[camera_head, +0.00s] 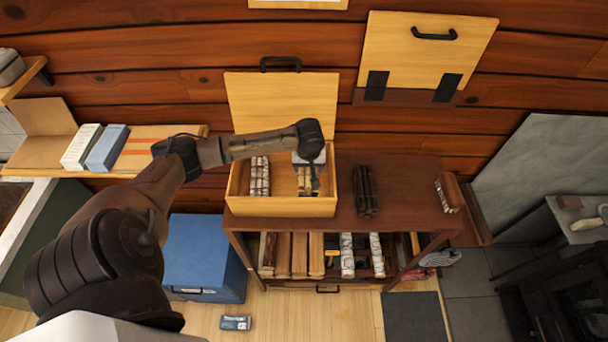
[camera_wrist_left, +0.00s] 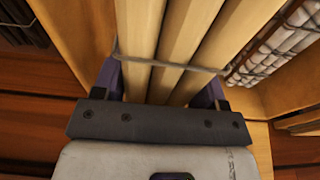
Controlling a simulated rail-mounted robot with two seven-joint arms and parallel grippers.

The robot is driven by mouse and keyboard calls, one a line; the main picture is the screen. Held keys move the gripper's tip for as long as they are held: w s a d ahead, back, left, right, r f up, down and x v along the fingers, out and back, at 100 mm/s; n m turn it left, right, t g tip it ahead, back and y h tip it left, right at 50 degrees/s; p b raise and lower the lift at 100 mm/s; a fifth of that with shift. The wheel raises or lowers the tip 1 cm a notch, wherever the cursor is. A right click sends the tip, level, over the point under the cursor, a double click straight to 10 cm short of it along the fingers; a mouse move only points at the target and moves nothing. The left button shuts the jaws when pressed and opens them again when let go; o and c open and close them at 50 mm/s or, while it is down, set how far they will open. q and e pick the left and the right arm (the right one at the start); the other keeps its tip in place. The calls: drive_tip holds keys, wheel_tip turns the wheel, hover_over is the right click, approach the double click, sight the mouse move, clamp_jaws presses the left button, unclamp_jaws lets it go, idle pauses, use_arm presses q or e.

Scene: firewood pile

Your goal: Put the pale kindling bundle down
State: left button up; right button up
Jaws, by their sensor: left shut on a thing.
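The pale kindling bundle (camera_head: 302,185) is several light sticks tied with a wire band; it fills the middle of the left wrist view (camera_wrist_left: 180,35). My left gripper (camera_head: 309,176) is shut on it, one dark purple finger on each side in the left wrist view (camera_wrist_left: 160,88). Gripper and bundle are in the right part of an open pale wooden box (camera_head: 280,208). The gripper hides part of the bundle. I cannot tell whether the bundle touches the box floor. My right gripper is not in view.
A white-barked bundle (camera_head: 260,177) lies in the box's left part. A dark bundle (camera_head: 364,190) lies on the dark bench (camera_head: 405,190) right of the box. The box lid (camera_head: 283,103) stands open behind.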

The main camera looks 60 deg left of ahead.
use_arm(q)
drive_tip(key=shift+f, duration=2.35)
drive_tip(key=shift+f, duration=0.1)
drive_tip(key=shift+f+p, duration=0.35)
drive_tip(key=shift+f, duration=0.15)
drive_tip(key=o, duration=1.1)
drive_tip(key=shift+a, duration=0.1)
drive_tip(key=shift+f, duration=0.1)
drive_tip(key=r, duration=0.4)
drive_tip(key=d+r, duration=0.1)
drive_tip(key=r, duration=0.4)
drive_tip(key=s+r+b, duration=0.1)
drive_tip(key=r, duration=0.3)
drive_tip(key=shift+d+r, duration=0.15)
drive_tip(key=shift+d, duration=0.2)
